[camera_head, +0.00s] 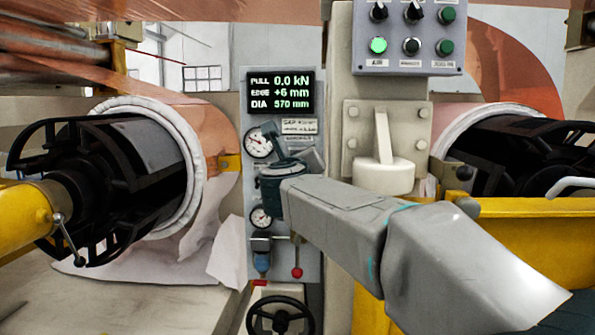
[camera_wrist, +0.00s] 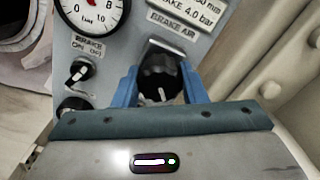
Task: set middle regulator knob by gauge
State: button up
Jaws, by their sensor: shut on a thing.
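In the wrist view the black regulator knob (camera_wrist: 162,82) sits under a BRAKE AIR label, with a pale mark on its face. The blue fingers of my gripper (camera_wrist: 160,88) are shut on it, one on each side. A round white gauge (camera_wrist: 92,10) is up and left of the knob, cut by the frame edge. I cannot read its needle surely. In the head view my gripper (camera_head: 284,172) is at the grey panel (camera_head: 250,97) and hides the knob. An upper gauge (camera_head: 257,143) and a lower gauge (camera_head: 261,217) show beside it.
A display (camera_head: 280,93) reads 0.0 kN, +6 mm and 570 mm. A small card (camera_wrist: 186,12) reads 4.0 bar. A BRAKE switch (camera_wrist: 80,72) is close left of my gripper. A red-tipped lever (camera_head: 297,271) and a handwheel (camera_head: 280,317) are below.

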jog(key=shift+m+b, duration=0.4)
jog(key=shift+m, duration=0.5)
jog(key=o, duration=1)
jog(key=shift+s, duration=0.1)
jog(key=s, duration=0.9)
jog(key=s+p, duration=0.1)
jog(key=s, duration=0.3)
jog(key=shift+s+a, duration=0.25)
jog(key=shift+s, duration=0.05)
